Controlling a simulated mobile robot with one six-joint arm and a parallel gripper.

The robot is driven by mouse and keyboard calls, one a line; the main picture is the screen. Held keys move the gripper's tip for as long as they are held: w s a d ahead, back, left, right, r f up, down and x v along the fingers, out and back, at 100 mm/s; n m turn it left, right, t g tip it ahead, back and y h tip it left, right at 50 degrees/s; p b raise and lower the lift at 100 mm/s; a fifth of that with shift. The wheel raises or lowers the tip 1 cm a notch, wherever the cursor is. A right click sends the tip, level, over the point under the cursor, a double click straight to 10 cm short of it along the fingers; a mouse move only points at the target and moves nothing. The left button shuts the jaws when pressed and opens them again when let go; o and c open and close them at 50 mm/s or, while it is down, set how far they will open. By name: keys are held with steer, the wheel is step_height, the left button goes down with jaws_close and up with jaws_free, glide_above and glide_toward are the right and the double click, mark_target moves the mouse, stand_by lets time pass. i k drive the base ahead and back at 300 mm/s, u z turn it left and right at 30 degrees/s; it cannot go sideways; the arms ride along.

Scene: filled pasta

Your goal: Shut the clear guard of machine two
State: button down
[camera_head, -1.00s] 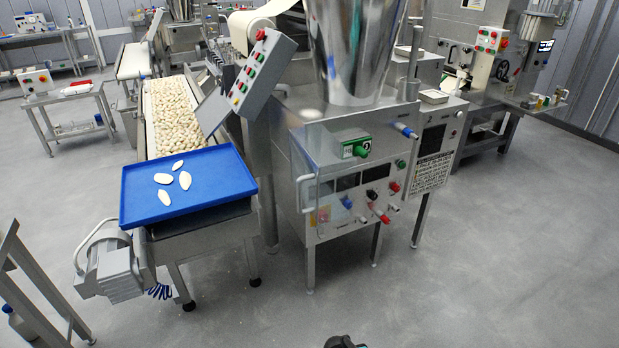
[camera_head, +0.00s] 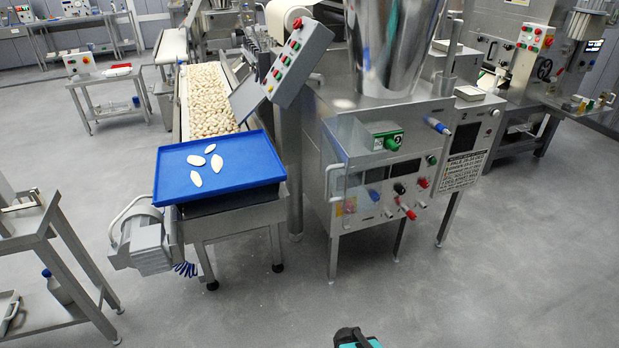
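A steel machine (camera_head: 330,243) with a big metal hopper on top (camera_head: 388,45) stands in the middle of the view. A clear panel (camera_head: 352,150) with a metal handle (camera_head: 334,182) at its left edge is on its front; coloured knobs and dark displays show behind or through it. How far this panel stands open or shut is hard to tell. A black and teal piece (camera_head: 355,338), probably part of my arm, shows at the bottom edge. My gripper's fingers are not visible.
Left of the machine, a conveyor (camera_head: 207,100) of pasta leads to a blue tray (camera_head: 222,168) with several pale pieces. A tilted button panel (camera_head: 290,62) and a motor (camera_head: 142,245) stick out there. A steel rack (camera_head: 40,243) stands at left. Floor is clear in front and right.

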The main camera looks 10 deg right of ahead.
mark_target(339, 165)
steer(key=u, duration=0.8)
steer(key=k, duration=0.75)
steer(key=u, duration=0.75)
steer(key=i, duration=1)
steer(key=u, duration=0.05)
